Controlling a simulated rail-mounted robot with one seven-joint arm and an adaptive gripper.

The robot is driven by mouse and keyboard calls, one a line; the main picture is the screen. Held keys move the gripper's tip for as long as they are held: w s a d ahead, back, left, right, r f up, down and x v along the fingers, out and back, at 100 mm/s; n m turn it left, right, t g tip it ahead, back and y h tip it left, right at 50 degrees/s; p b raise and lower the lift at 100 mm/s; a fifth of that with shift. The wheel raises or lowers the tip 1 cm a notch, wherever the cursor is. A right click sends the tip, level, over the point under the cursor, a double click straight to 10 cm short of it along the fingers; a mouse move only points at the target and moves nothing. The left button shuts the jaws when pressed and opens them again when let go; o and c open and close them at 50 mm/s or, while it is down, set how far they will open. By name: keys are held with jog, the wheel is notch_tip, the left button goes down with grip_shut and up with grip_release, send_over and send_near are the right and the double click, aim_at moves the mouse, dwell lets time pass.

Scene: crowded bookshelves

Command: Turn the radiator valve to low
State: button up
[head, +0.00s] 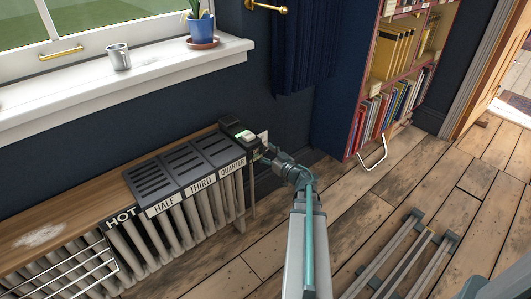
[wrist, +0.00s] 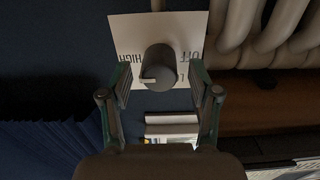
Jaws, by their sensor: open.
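The radiator valve is a dark round knob (wrist: 158,66) in the wrist view, in front of a white dial plate (wrist: 124,32). The plate's lettering appears upside down: HIGH at left, OFF at right, and an L at lower right, the rest hidden. A pale pointer mark on the knob is at its lower left, on the HIGH side. My gripper (wrist: 160,84) is open, one finger on each side of the knob; contact cannot be told. In the head view my gripper (head: 262,150) is at the right end of the radiator (head: 185,222), largely hiding the valve.
Black vented covers (head: 180,170) marked HALF, THIRD and QUARTER sit along the radiator top, beside a HOT label. A sill (head: 150,82) holds a mug (head: 118,57) and potted plant (head: 200,27). A bookcase (head: 362,95) stands right; grey rails (head: 400,255) lie on the floor.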

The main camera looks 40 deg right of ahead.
jog(key=shift+c, duration=0.3)
jog(key=c, duration=1.1)
